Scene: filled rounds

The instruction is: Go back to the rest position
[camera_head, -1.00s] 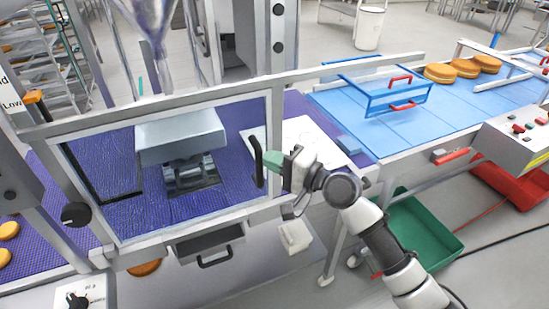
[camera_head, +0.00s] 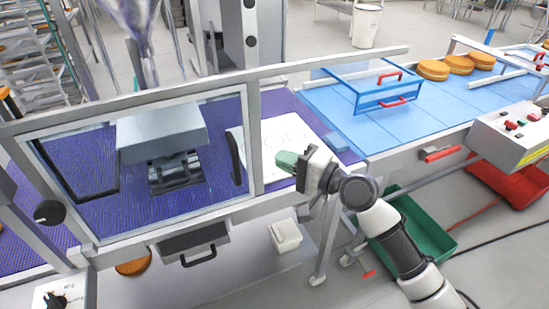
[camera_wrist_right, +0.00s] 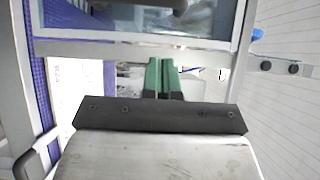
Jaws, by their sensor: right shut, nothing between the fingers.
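My right gripper (camera_head: 284,160) has green fingers and is shut with nothing between them. It is in front of the machine's clear guard door, to the right of the door's black handle (camera_head: 236,158) and apart from it. In the right wrist view the two green fingers (camera_wrist_right: 164,66) lie close together, pointing at the door frame (camera_wrist_right: 140,52). The guard door (camera_head: 257,130) is down in front of the purple belt (camera_head: 225,120). My left gripper is not in view.
A blue conveyor (camera_head: 400,125) with a blue guard (camera_head: 385,95) and several filled rounds (camera_head: 433,70) is at right. A control box (camera_head: 520,130) stands at its near side. A green crate (camera_head: 440,240) and a red crate (camera_head: 500,180) are on the floor.

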